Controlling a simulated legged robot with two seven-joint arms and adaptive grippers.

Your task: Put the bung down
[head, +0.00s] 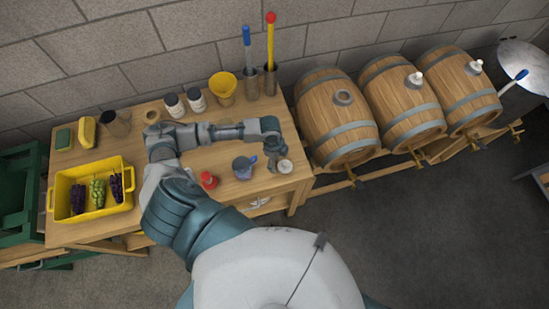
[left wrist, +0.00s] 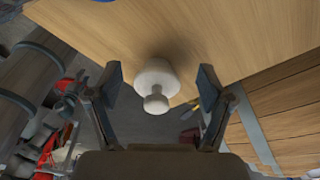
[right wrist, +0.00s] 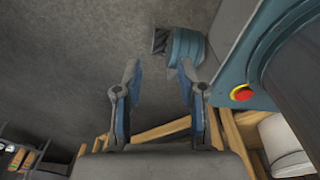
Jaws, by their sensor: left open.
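A white bung (head: 285,166) with a wide body and a small knob is at the right end of the wooden table (head: 232,203), close to its edge. It also shows in the left wrist view (left wrist: 155,76), between the spread fingers and apart from both. It appears to stand on the tabletop, with its knob toward the camera. My left gripper (head: 272,158) is open around it, also seen in the left wrist view (left wrist: 160,78). My right gripper (right wrist: 161,73) is open and empty over the floor in the right wrist view.
A blue-grey jug (head: 243,167) and a red object (head: 208,180) stand left of the bung. The nearest barrel (head: 338,120) has an uncovered bung hole; two other barrels (head: 400,104) (head: 458,90) carry white bungs. A yellow crate (head: 92,190) of grapes is at the left.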

